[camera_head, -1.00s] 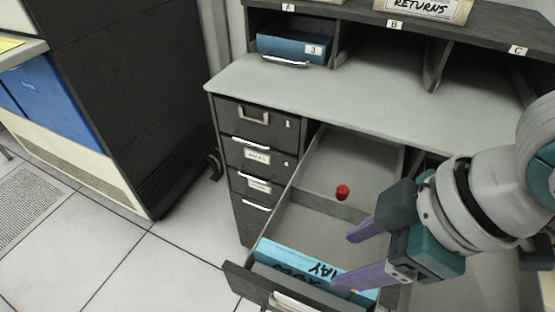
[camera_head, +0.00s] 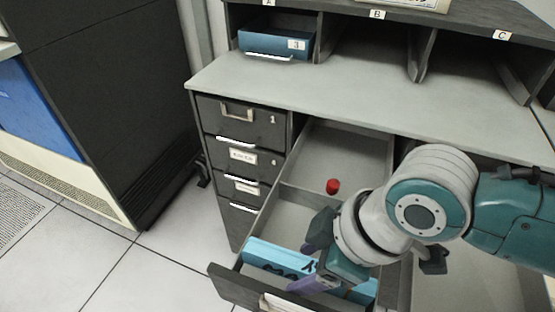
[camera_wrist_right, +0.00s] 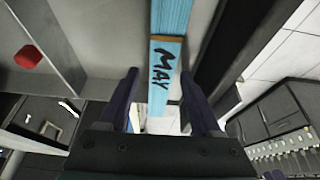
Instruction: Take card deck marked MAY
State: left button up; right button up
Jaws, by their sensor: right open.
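The card deck marked MAY (camera_wrist_right: 160,75) is light blue with dark hand lettering. In the right wrist view it lies between the two fingers of my right gripper (camera_wrist_right: 160,98), with gaps visible on both sides. In the head view, light blue cards (camera_head: 268,253) stand at the front of an open drawer (camera_head: 230,283). My right gripper (camera_head: 307,268) is open just above them and hides part of the lettering. My left gripper is not in view.
A red knob-like object (camera_head: 333,186) sits at the drawer's divider. A grey worktop (camera_head: 330,95) lies behind, below open cubbies. A blue bin (camera_head: 275,44) marked 3 is in one cubby. Closed drawers (camera_head: 240,125) are to the left, with clear floor (camera_head: 150,265) beyond.

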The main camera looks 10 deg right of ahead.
grip_shut()
dwell(0.4)
jog(key=shift+r, duration=0.1)
